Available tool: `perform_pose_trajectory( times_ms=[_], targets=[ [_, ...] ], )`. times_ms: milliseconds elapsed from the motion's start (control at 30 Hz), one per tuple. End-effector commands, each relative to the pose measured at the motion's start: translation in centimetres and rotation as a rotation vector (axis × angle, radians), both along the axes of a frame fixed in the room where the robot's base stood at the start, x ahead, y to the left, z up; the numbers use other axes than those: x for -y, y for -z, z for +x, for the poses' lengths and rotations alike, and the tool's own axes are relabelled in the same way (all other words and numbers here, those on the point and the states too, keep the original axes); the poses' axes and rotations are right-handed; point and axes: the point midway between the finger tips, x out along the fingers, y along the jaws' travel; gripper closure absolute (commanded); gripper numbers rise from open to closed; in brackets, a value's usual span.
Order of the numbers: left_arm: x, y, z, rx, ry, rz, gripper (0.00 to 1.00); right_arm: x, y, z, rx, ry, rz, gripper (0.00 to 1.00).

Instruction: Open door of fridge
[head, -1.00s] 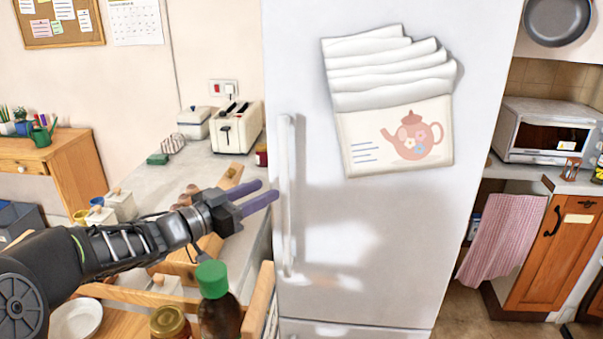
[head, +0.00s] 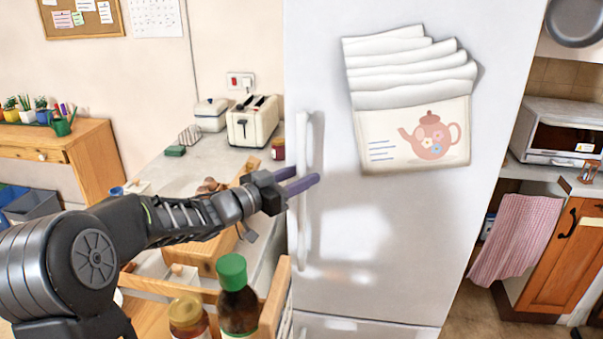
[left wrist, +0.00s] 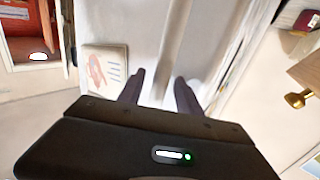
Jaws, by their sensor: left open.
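The white fridge (head: 400,230) stands in the middle of the head view with its door shut. Its long upright handle (head: 302,240) runs down the left edge of the door. My left gripper (head: 306,176) is open, and its purple fingers overlap the middle of the handle in the head view. In the left wrist view, the handle (left wrist: 180,35) runs down between the two fingers of the left gripper (left wrist: 160,77). I cannot tell whether the fingers touch it. My right gripper is not in view.
A counter with a cream toaster (head: 252,121) is left of the fridge. A green-capped bottle (head: 238,305) and a jar (head: 187,318) stand below my left arm, near a wooden rail. A pink towel (head: 514,238) hangs at right. Floor shows at lower right.

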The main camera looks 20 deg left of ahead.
Motion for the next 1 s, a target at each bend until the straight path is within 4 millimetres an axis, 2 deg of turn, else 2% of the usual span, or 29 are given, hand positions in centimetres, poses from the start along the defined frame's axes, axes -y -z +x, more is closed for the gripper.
perform_pose_trajectory(
  times_ms=[300,800,1000],
  targets=[
    [0.12,0.01,0.33,0.001,-0.001,0.000,0.59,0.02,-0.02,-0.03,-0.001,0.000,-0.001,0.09],
    [0.11,0.01,0.30,0.000,-0.001,0.000,1.00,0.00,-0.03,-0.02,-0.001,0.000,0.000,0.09],
    [0.10,0.01,0.30,0.000,-0.001,0.000,1.00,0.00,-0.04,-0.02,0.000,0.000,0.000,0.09]
  ],
)
